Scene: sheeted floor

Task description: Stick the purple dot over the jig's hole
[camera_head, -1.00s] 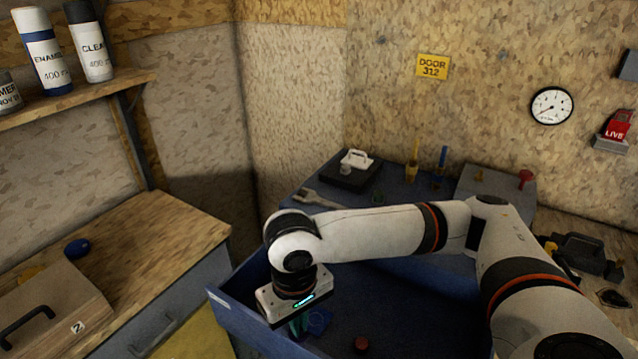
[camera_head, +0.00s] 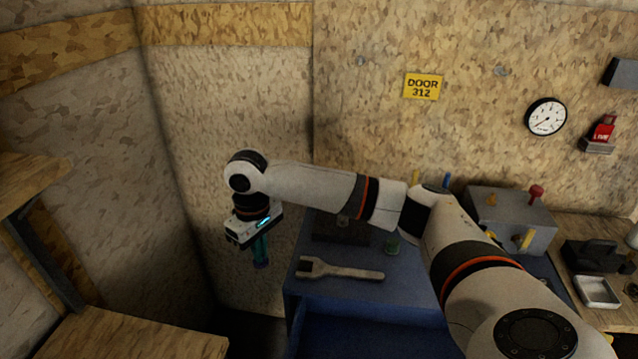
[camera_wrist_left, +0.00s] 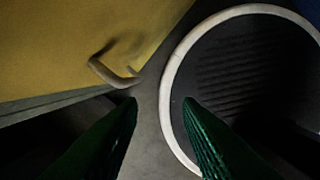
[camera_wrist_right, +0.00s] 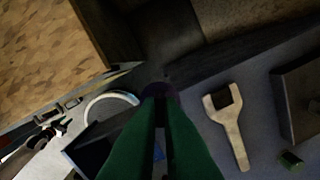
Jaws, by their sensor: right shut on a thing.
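My right gripper (camera_head: 261,264) is raised left of the blue bench, pointing down. Its green fingers are shut on a small dark purple thing, taken as the purple dot (camera_wrist_right: 160,90), at the fingertips. A dark block (camera_head: 325,232) on the bench is partly hidden behind my right arm; it shows at the right in the right wrist view (camera_wrist_right: 287,95). I cannot tell whether it is the jig, and no hole is clear. My left gripper (camera_wrist_left: 160,102) shows only in its wrist view, fingers apart and empty.
A grey box with knobs (camera_head: 515,222) stands at the back right. A wooden counter (camera_head: 140,338) and shelf bracket are at the left.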

